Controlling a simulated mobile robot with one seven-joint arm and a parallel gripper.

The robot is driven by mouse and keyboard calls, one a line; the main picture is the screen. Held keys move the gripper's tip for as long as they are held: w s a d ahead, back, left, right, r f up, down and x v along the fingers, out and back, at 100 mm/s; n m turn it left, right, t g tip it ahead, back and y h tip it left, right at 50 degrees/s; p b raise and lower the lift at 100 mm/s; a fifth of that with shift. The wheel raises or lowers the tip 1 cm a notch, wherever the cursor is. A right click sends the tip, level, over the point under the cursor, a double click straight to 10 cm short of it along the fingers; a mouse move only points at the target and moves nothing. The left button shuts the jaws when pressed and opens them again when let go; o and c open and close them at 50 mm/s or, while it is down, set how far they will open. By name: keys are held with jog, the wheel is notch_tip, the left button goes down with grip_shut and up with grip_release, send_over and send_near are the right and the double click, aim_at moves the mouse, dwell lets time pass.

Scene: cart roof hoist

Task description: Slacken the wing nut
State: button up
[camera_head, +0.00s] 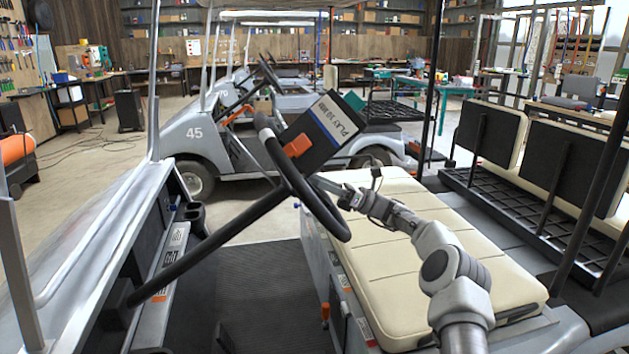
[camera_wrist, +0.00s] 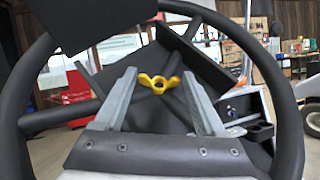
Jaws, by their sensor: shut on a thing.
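The yellow wing nut (camera_wrist: 160,84) shows in the wrist view, in front of the dark bars behind the steering wheel. My gripper (camera_wrist: 158,72) has one grey finger on each side of it, shut on its two wings. In the head view my gripper (camera_head: 319,183) reaches in from the right, close to the steering wheel (camera_head: 326,214). The wing nut cannot be made out there. The wheel rim also surrounds the fingers in the wrist view (camera_wrist: 284,95).
The cream seat (camera_head: 400,265) lies under my arm. The dashboard (camera_head: 150,255) is left, and the dark floor (camera_head: 265,290) is clear. Another cart (camera_head: 200,135) stands behind.

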jog(key=shift+n, duration=0.4)
jog(key=o, duration=1.3)
jog(key=shift+v, duration=3.8)
jog(key=shift+w, duration=0.15)
